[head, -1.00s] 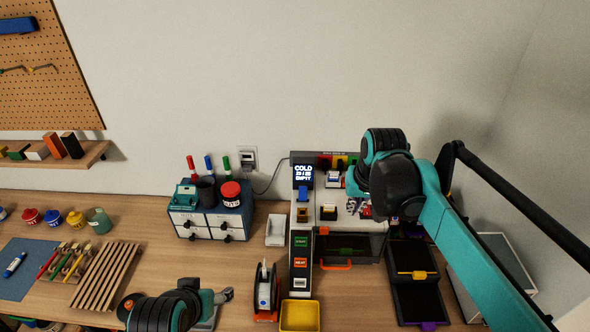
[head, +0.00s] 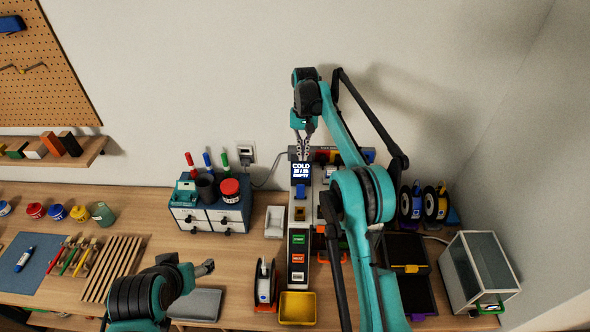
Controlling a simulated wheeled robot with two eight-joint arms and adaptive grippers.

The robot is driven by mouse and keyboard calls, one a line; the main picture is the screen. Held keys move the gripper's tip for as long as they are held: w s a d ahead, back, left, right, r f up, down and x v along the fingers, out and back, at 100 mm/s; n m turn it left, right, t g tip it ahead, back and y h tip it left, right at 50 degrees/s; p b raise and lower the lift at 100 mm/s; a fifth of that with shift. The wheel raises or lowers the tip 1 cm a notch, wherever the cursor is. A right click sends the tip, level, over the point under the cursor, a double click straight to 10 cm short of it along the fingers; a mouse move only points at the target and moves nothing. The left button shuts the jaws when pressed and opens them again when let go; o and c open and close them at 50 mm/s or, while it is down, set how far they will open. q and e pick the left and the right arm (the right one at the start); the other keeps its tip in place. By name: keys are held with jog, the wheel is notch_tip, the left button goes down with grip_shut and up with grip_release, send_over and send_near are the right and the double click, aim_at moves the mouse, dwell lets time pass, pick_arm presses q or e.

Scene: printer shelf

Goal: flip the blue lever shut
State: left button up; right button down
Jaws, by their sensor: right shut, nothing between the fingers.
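A small blue lever (head: 300,192) stands on the narrow left column of the printer (head: 298,235), just below the lit display (head: 301,171) that reads COLD and EMPTY. Its exact angle is too small to tell. My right gripper (head: 303,152) points down at the top of the display, behind and above the lever, apart from it. Its fingers are together and empty. My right arm hides much of the printer's middle and right side. My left gripper (head: 206,268) is low over the table, left of the printer; its fingers are too small to read.
A drawer box (head: 210,217) with pens and a red-lidded jar stands left of the printer. A white tray (head: 275,222), a small spool holder (head: 265,283) and a yellow bin (head: 298,308) sit close by. Spools and a clear-sided box (head: 478,270) are at right.

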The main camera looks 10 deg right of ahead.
aim_at(301, 176)
jog(key=shift+w+a+f, duration=0.25)
jog(key=shift+w+f, duration=0.05)
jog(key=f, duration=0.3)
jog(key=s+f, duration=0.1)
jog(key=f, duration=0.6)
jog(key=shift+s+a, duration=0.15)
jog(key=shift+s, duration=0.1)
